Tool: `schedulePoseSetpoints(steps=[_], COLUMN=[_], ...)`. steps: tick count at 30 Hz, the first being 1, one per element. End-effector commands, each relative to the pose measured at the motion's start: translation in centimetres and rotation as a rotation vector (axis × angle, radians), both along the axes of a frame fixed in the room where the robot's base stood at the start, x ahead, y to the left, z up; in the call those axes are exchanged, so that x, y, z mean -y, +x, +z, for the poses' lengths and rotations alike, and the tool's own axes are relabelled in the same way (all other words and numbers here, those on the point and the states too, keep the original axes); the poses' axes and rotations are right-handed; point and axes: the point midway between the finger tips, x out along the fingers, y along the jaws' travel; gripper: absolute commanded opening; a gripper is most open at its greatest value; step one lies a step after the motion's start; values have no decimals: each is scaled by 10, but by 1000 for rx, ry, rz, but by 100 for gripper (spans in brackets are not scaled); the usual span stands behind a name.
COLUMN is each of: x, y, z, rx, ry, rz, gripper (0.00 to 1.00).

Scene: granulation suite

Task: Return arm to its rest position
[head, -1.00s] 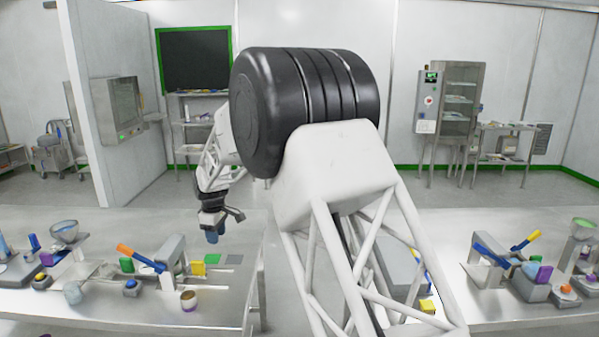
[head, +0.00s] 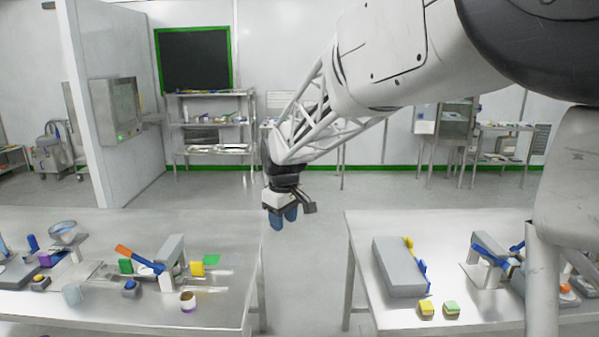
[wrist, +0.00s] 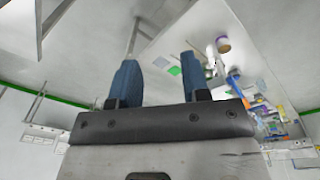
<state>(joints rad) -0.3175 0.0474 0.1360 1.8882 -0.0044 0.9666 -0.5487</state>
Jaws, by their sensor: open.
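My gripper (head: 284,216) hangs over the gap between the two metal tables in the head view, its blue fingertips pointing down. In the wrist view my gripper (wrist: 158,82) has its two blue fingers apart with nothing between them. It is clear of both tables and touches nothing that I can see. My white lattice arm reaches in from the upper right of the head view.
The left table (head: 225,300) holds a lever device, blocks and a small jar (head: 188,301). Shelves stand behind. The aisle is free.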

Motion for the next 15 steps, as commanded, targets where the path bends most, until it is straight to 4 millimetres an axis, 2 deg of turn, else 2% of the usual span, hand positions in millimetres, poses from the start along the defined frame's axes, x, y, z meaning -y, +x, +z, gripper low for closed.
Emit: schedulePoseSetpoints(steps=[3,15], x=[25,97], y=[-24,-108], z=[12,32], rx=[10,34], ry=[7,29], rz=[-61,-264], gripper=[43,43])
